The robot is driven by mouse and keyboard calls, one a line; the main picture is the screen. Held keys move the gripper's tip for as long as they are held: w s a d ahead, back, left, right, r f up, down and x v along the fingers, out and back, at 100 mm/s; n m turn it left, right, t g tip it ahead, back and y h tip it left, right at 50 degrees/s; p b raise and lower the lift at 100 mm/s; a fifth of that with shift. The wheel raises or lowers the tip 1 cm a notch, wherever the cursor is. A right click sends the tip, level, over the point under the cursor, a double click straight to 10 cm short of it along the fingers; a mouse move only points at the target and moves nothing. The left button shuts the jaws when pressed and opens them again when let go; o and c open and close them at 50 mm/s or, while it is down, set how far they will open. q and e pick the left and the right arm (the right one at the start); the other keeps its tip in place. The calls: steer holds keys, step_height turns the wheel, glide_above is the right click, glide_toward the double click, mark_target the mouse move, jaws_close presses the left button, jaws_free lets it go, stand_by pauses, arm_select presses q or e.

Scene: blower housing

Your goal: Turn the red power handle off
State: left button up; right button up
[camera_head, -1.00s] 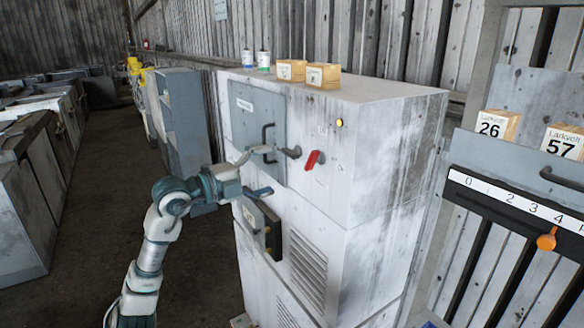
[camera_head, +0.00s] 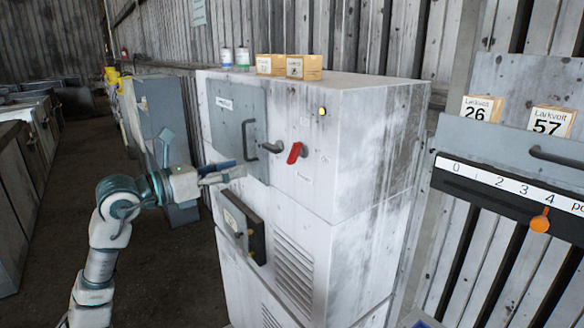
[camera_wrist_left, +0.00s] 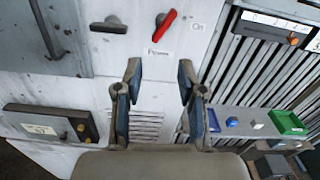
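The red power handle (camera_head: 296,152) is on the upper front of the white cabinet, right of a grey door (camera_head: 238,126). It is tilted, its top leaning right. In the left wrist view the red handle (camera_wrist_left: 165,25) is near the top, with an "On" label to its right. My left gripper (camera_head: 228,170) is in front of the cabinet, left of and lower than the handle, and apart from it in the picture. In the left wrist view its two fingers (camera_wrist_left: 158,78) are spread wide with nothing between them. My right gripper is not in view.
A dark grey knob (camera_head: 272,147) sits just left of the red handle. A small box (camera_head: 243,225) juts out below the door. An orange slider knob (camera_head: 540,223) is on a numbered panel at the right. Boxes and cans stand on the white cabinet (camera_head: 370,90).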

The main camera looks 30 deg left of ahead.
arm_select(q)
steer(key=s+a+m+b, duration=0.1)
steer(key=a+m, duration=0.1)
steer(key=m, duration=0.3)
steer(key=m+p, duration=0.1)
steer(key=m, duration=0.1)
glide_toward(289, 157)
steer(key=p+x, duration=0.3)
steer(key=x, duration=0.8)
steer(key=shift+d+r, duration=0.1)
steer(key=shift+r, duration=0.05)
steer(key=shift+d, duration=0.4)
steer(key=shift+w+a, duration=0.1)
steer(key=shift+a, duration=0.25)
jaws_close()
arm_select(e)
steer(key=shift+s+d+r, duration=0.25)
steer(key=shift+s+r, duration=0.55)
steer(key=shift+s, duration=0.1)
